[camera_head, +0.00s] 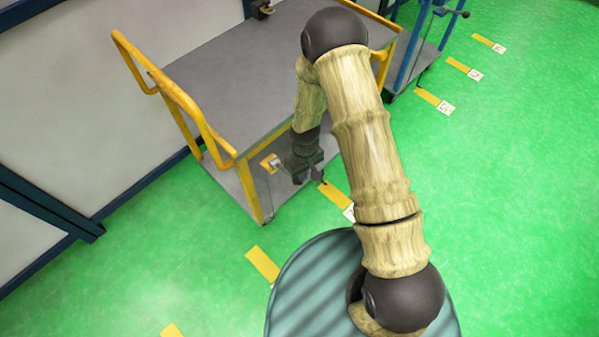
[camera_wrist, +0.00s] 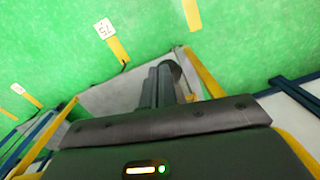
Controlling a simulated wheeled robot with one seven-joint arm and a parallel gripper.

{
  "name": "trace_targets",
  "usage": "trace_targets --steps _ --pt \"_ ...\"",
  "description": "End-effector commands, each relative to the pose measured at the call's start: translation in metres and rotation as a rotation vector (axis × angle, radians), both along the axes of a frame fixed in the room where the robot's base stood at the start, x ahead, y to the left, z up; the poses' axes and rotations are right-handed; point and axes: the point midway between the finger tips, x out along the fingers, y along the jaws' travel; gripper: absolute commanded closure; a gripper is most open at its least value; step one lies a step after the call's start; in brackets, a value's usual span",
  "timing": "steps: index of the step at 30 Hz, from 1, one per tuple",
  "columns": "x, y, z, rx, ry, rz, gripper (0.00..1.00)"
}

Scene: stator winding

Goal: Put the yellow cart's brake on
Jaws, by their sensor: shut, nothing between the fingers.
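The yellow cart (camera_head: 208,133) has yellow tube rails and grey decks and stands along the wall. My gripper (camera_head: 308,174) is at the cart's near end, low by the lower deck. In the wrist view the fingers of my gripper (camera_wrist: 159,84) are together with nothing held, over the grey lower deck (camera_wrist: 112,92).
A blue cart (camera_head: 413,55) stands behind the yellow one. Yellow floor strips with number labels (camera_head: 434,101) lie on the open green floor to the right. A grey wall with dark blue beams (camera_head: 45,205) is at left. A ribbed grey-green round surface (camera_head: 310,285) is in front.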

Motion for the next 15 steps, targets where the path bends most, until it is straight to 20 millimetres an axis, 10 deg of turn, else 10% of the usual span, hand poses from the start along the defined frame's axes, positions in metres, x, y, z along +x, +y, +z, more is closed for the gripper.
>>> trace_targets --steps 15 --pt "-0.0060 -0.0074 -0.0163 -0.009 0.018 0.000 1.00"
